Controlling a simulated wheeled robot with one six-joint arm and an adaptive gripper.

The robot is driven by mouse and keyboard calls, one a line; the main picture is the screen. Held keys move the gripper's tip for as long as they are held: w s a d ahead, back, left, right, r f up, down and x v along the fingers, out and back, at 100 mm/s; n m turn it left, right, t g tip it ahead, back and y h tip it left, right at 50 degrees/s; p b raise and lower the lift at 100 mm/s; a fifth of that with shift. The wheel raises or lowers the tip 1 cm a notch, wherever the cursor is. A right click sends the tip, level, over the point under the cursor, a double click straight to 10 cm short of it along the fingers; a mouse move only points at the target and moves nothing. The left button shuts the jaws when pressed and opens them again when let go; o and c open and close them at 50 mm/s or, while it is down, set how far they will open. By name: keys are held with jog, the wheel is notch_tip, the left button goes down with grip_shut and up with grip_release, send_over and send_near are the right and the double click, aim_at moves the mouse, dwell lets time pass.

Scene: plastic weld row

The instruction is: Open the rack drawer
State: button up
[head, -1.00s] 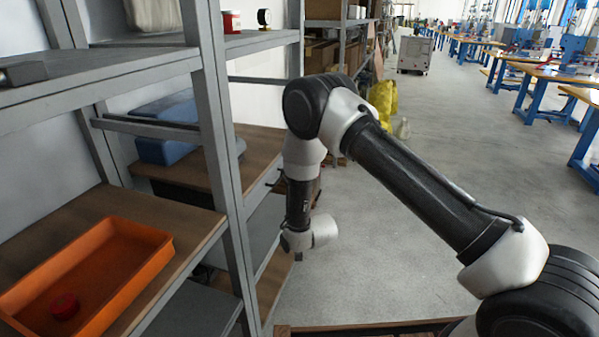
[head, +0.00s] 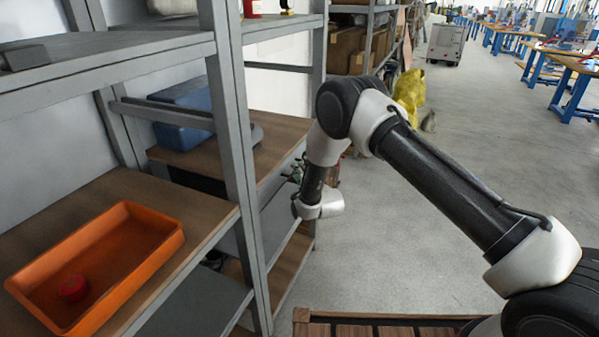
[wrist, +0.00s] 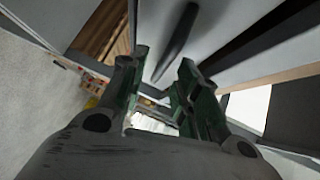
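The rack drawer has a pale grey front (wrist: 228,32) that fills the upper part of the wrist view. A dark bar handle (wrist: 178,42) stands out from it. My gripper (wrist: 165,62) has its two green fingers apart, with the handle seen across the gap between their tips. I cannot tell whether the handle is between the fingers or still beyond them. In the head view, the grey drawer (head: 281,222) is below the wooden shelf of the rack's far bay. My gripper (head: 297,170) is beside it, partly hidden by my wrist. The handle is not clear there.
A rack post (head: 235,150) stands left of my arm. An orange tray (head: 150,262) with a red round object (head: 73,288) sits on the near shelf. A blue case (head: 185,112) is on the far bay's shelf. The floor (head: 400,215) right of the rack is open.

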jog(key=shift+w+a, duration=0.25)
jog(key=shift+w, duration=0.25)
grip_shut()
jog(key=shift+s+d+f, duration=0.1)
jog(key=shift+d, duration=0.05)
